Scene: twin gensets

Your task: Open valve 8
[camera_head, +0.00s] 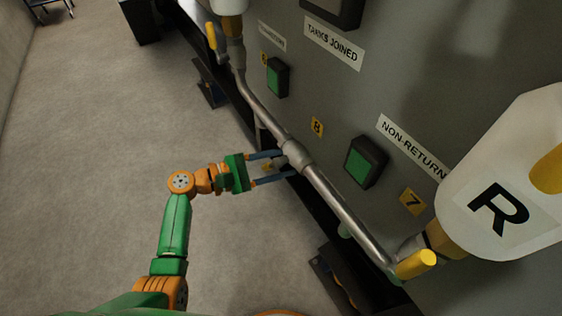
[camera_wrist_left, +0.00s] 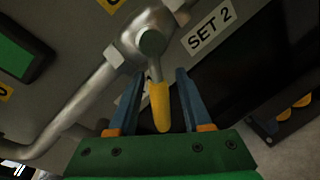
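The valve by the yellow 8 tag (camera_head: 316,126) has a grey metal body (camera_head: 298,153) in the pipe along the panel. In the left wrist view its body (camera_wrist_left: 150,38) carries a lever with a yellow handle (camera_wrist_left: 160,106). The handle points down in that view, crosswise to the pipe. My left gripper (camera_head: 289,163) is at this valve, its blue fingers on either side of the handle. The wrist view shows the fingers (camera_wrist_left: 160,74) open, with gaps on both sides of the handle. In the head view the handle is mostly hidden. My right gripper is not in view.
The pipe (camera_head: 340,208) runs diagonally to a yellow-handled valve (camera_head: 415,264) near tag 7 and another (camera_head: 212,36) near tag 6. A white tank marked R (camera_head: 490,190) stands at the right. Green indicators (camera_head: 365,161) stick out from the panel. The floor at left (camera_head: 110,130) is clear.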

